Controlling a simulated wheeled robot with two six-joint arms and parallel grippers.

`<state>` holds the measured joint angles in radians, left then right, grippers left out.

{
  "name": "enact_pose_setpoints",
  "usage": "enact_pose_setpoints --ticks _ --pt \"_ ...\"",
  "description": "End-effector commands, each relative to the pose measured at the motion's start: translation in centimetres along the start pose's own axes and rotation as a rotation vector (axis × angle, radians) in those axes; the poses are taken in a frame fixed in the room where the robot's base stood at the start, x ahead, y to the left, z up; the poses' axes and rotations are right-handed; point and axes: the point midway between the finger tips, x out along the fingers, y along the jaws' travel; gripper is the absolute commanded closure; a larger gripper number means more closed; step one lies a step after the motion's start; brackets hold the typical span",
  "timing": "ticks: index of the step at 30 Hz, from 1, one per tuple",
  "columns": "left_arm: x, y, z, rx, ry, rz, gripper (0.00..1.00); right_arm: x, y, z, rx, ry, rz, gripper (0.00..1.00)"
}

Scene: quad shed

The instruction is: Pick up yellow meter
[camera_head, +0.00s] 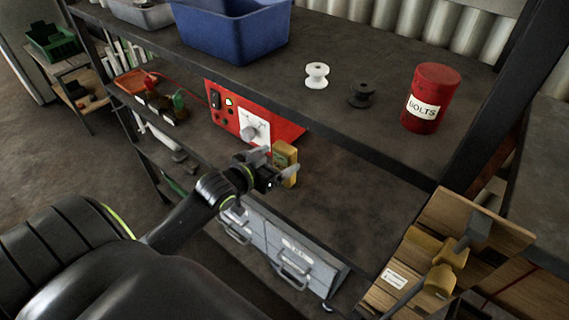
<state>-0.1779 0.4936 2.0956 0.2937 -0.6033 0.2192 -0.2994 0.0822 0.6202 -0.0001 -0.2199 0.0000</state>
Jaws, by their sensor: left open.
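The yellow meter (285,163) stands on the middle shelf, in front of the right part of a red panel. My left gripper (276,171) is at the meter, with its fingers reaching toward it from the left and front. The gripper is open, and part of the meter is hidden behind it. I cannot tell whether the fingers touch the meter. My right gripper is not in view.
A red panel box (259,121) with a dial stands close behind the meter. The upper shelf (220,75) overhangs, carrying a blue bin (232,32), two spools and a red bolts can (431,98). The shelf right of the meter is clear.

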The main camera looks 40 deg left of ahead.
Motion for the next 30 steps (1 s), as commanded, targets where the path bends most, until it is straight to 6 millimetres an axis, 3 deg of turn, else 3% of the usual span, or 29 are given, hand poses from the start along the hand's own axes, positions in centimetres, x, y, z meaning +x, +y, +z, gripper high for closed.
enact_pose_setpoints --ticks 9,20,30 --pt "4.0 0.5 -0.6 -0.002 0.001 0.0 0.18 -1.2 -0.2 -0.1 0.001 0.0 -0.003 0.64" --pt "4.7 0.5 -0.4 -0.001 0.0 0.0 0.18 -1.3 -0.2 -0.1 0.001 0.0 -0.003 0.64" --pt "4.7 0.5 -0.4 0.0 0.0 0.0 0.63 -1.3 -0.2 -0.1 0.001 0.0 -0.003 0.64"
